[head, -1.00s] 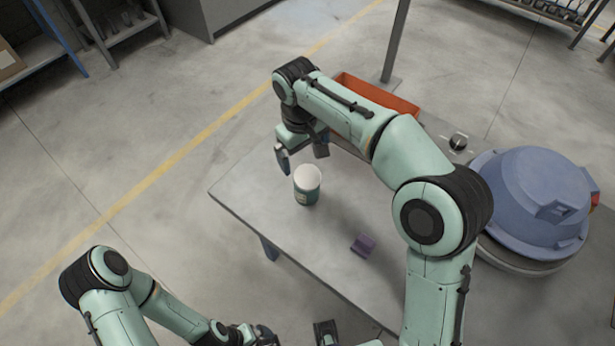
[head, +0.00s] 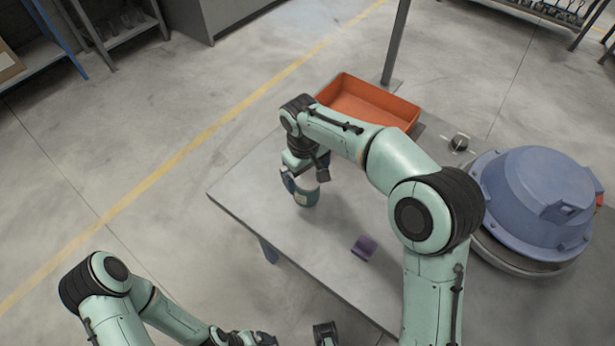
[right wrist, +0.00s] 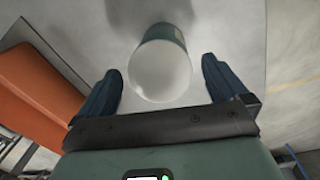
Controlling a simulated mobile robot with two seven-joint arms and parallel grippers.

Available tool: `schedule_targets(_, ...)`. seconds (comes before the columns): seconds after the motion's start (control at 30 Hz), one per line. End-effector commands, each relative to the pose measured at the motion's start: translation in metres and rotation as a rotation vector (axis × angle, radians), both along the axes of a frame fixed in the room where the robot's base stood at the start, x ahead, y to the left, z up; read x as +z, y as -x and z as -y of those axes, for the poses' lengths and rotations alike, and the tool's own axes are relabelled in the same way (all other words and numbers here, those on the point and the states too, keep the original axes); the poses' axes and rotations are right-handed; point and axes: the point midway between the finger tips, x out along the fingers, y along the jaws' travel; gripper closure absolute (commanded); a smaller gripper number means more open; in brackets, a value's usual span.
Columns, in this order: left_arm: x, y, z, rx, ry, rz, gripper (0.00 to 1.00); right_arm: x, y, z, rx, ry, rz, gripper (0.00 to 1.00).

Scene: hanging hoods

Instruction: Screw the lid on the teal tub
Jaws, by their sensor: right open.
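The teal tub (head: 308,198) stands upright on the grey table, near its left edge. Its round white top, which looks like the lid, faces up in the right wrist view (right wrist: 160,75); I cannot tell how it is seated. My right gripper (head: 305,182) is above the tub and partly hides it in the head view. In the right wrist view its open fingers (right wrist: 161,85) are on either side of the white top, with a gap at each side. My left gripper (head: 255,339) is low at the bottom edge, partly cut off, and its jaws are unclear.
An orange tray (head: 345,82) sits at the table's back edge. A small purple block (head: 363,247) lies right of the tub. A large blue hood (head: 530,190) stands at the right, with a small dark round item (head: 459,142) nearby. The table's left part (head: 245,190) is clear.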

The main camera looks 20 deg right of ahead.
Motion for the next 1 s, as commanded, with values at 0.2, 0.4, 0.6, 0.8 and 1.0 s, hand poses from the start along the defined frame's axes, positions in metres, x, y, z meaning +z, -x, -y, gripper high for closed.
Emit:
schedule_targets(0.2,-0.0006,0.0002,0.0000,0.000,0.000,0.000,0.00,-0.0053,-0.0005,0.0007,-0.001,-0.001,0.002,0.00)
schedule_targets(0.4,-0.0005,0.0002,0.0000,0.000,0.000,0.000,0.00,-0.0050,-0.0005,0.0006,-0.001,-0.001,0.002,0.00)
schedule_targets(0.6,-0.0005,0.0002,0.0000,0.000,0.000,0.000,0.00,-0.0049,-0.0005,0.0006,-0.001,-0.001,0.002,0.56)
schedule_targets(0.8,-0.0005,0.0002,0.0000,0.000,0.000,0.000,0.00,-0.0048,-0.0005,0.0006,-0.001,-0.001,0.002,0.60)
schedule_targets(1.0,0.0007,-0.0003,0.0000,0.000,0.000,0.000,0.00,0.0020,-0.0008,0.0003,-0.001,-0.001,0.003,0.60)
